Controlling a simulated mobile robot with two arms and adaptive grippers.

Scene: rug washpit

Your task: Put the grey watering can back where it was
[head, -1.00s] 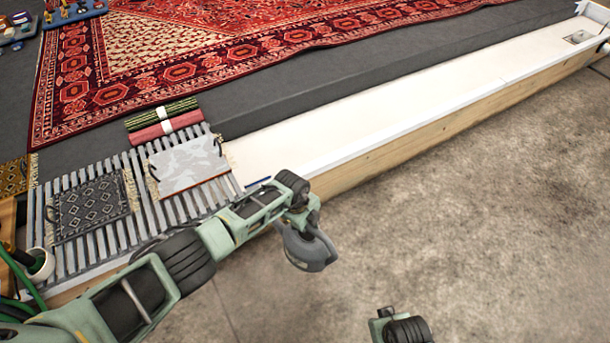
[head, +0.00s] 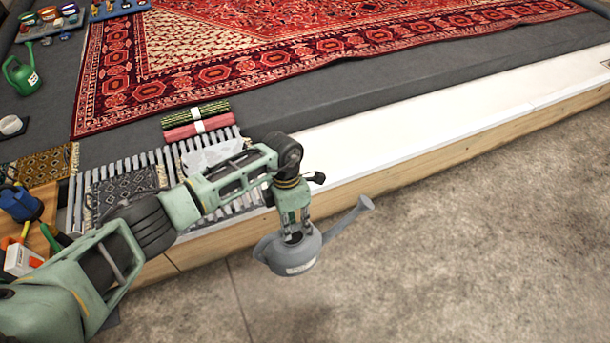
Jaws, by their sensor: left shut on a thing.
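The grey watering can (head: 288,262) hangs from my left gripper (head: 294,230) in the head view. The gripper is shut on the upper part of the can; its fingers hide the exact grip. The can's spout points right and up, ending in a wide rose. The can is over the concrete floor, just in front of the wooden-faced ledge, and looks off the ground. My right gripper is not in view.
A slatted rack (head: 232,200) with small mats is behind my left arm. A white-topped ledge (head: 400,128) runs right. A green watering can (head: 22,76) stands at the upper left. The concrete floor (head: 460,260) is clear at right.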

